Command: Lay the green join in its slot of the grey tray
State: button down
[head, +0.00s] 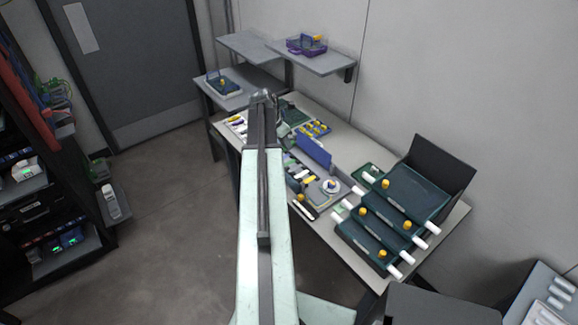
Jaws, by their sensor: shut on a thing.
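My gripper (263,97) is at the far end of my raised arm, over the back left part of the workbench. It is small and seen from behind. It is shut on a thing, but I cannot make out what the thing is. The green join cannot be picked out in this view. I cannot tell for sure which piece is the grey tray; a grey block with a white disc (329,186) sits mid-bench, right of my arm. My arm hides part of the bench.
Dark green trays with yellow knobs (392,215) stand stepped at the bench's right end. An upright blue panel (313,151) and a yellow-dotted blue holder (314,128) stand near the gripper. Wall shelves (312,60) are behind. A dark rack (40,190) is left; the floor between is clear.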

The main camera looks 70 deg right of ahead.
jog(key=b, duration=0.7)
send_over(290, 162)
jog(key=a, duration=0.2)
notch_tip(290, 162, down, 9)
jog(key=f+b, duration=1)
jog(key=shift+w+d+f, duration=0.2)
jog(key=shift+w+d, duration=0.1)
jog(key=shift+w, duration=0.05)
jog(key=shift+r, duration=0.25)
jog(key=shift+f, duration=0.25)
jog(key=c, duration=1.4)
grip_release()
jog(key=shift+r, duration=0.1)
